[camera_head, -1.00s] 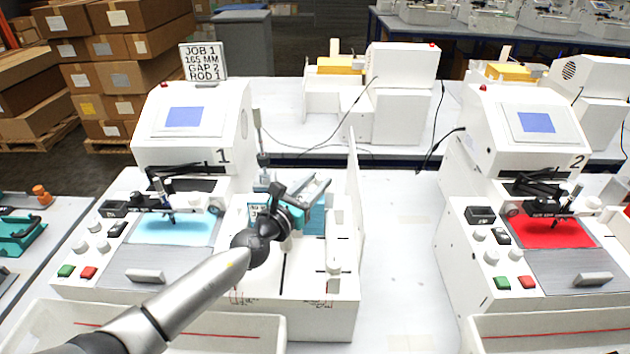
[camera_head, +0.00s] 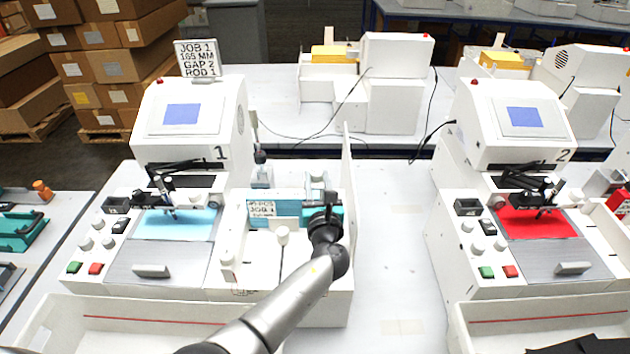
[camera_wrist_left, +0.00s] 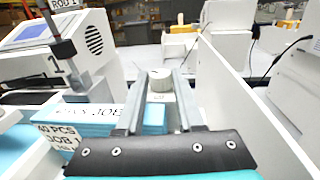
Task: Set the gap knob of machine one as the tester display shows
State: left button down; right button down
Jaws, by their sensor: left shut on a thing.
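Machine one (camera_head: 190,140) stands at the left, with the number 1 on its side and a blue screen (camera_head: 181,114). A sign (camera_head: 198,60) above it reads JOB 1, 165 MM, GAP 2, ROD 1; the rod line also shows in the left wrist view (camera_wrist_left: 65,4). My left gripper (camera_head: 322,190) reaches over the teal stack beside machine one. In the left wrist view its two grey fingers (camera_wrist_left: 160,85) are shut on a white round knob (camera_wrist_left: 160,78). Any mark on the knob is too small to read.
A thin white upright panel (camera_head: 349,190) stands close right of my left gripper. The teal stack (camera_head: 290,213) with a label lies below it. Machine two (camera_head: 515,130) stands at the right; bare table lies between.

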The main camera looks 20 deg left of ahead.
pick_arm(q)
jog(key=shift+d+n+g+y+b, duration=0.15)
jog(key=shift+n+g+y+b, duration=0.3)
jog(key=shift+n+y, duration=0.4)
jog(key=shift+y, duration=0.25)
jog(key=c, duration=0.5)
grip_release()
jog(key=shift+c, duration=0.2)
jog(key=shift+r, duration=0.15)
notch_tip(320, 180, up, 20)
jog(key=p, duration=0.5)
